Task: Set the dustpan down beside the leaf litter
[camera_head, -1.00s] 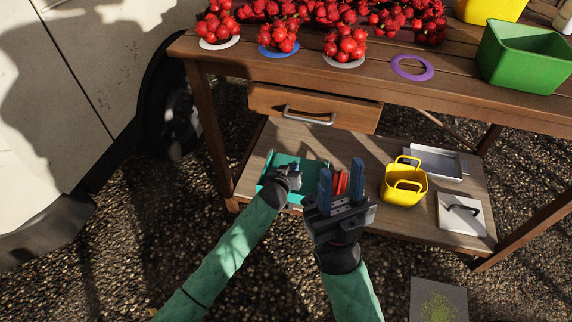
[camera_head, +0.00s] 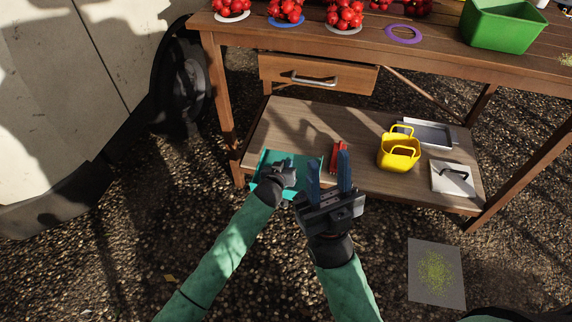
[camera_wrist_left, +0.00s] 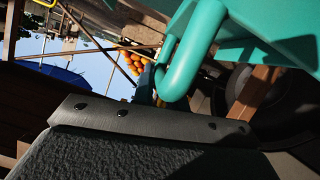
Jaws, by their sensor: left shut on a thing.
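The teal dustpan (camera_head: 268,162) is at the left end of the lower shelf in the head view, partly hidden by my left gripper. My left gripper (camera_head: 284,172) is shut on it. In the left wrist view the dustpan's looped teal handle (camera_wrist_left: 190,50) fills the upper middle; the fingertips are not clear there. The leaf litter (camera_head: 435,272) is a patch of yellow-green bits on a grey square mat (camera_head: 420,294) on the ground at the lower right. My right gripper (camera_head: 329,170) is open and empty, fingers pointing up, in front of the shelf.
The wooden lower shelf (camera_head: 365,183) holds a red object (camera_head: 338,157), a yellow basket (camera_head: 398,150), a grey tray (camera_head: 428,134) and a white board with a dark handle (camera_head: 452,178). A table leg (camera_head: 525,180) stands at the right. Gravel left of the mat is clear.

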